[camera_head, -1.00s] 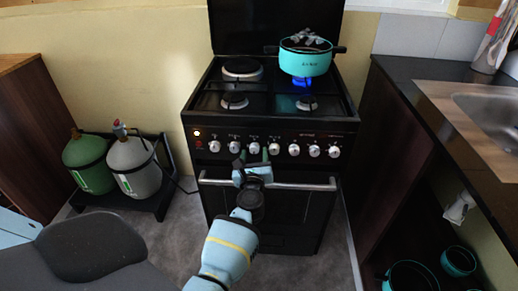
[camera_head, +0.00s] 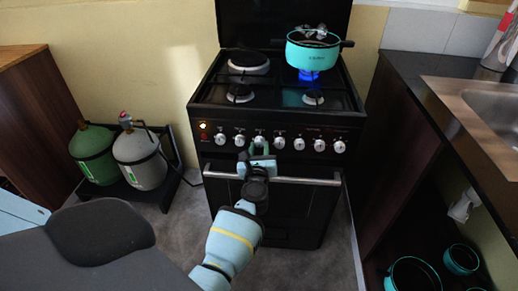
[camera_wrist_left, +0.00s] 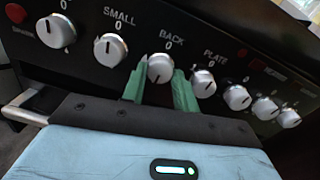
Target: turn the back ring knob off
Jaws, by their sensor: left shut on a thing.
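The back ring knob (camera_wrist_left: 160,68) is a silver knob under the printed word BACK, third from the left on the stove's front panel; it also shows in the head view (camera_head: 259,141). My left gripper (camera_head: 260,149) reaches up to it from below. In the left wrist view the green fingers of the gripper (camera_wrist_left: 161,76) stand on either side of this knob and are shut on it. The knob's pointer is hard to read. A blue flame (camera_head: 308,75) burns under a turquoise pot (camera_head: 313,53) at the back right. My right gripper is not in view.
More silver knobs sit close on both sides, such as the small ring knob (camera_wrist_left: 110,50) and the plate knob (camera_wrist_left: 203,83). The oven handle (camera_head: 305,181) runs just below. Gas bottles (camera_head: 140,160) stand left, a sink counter (camera_head: 425,72) right.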

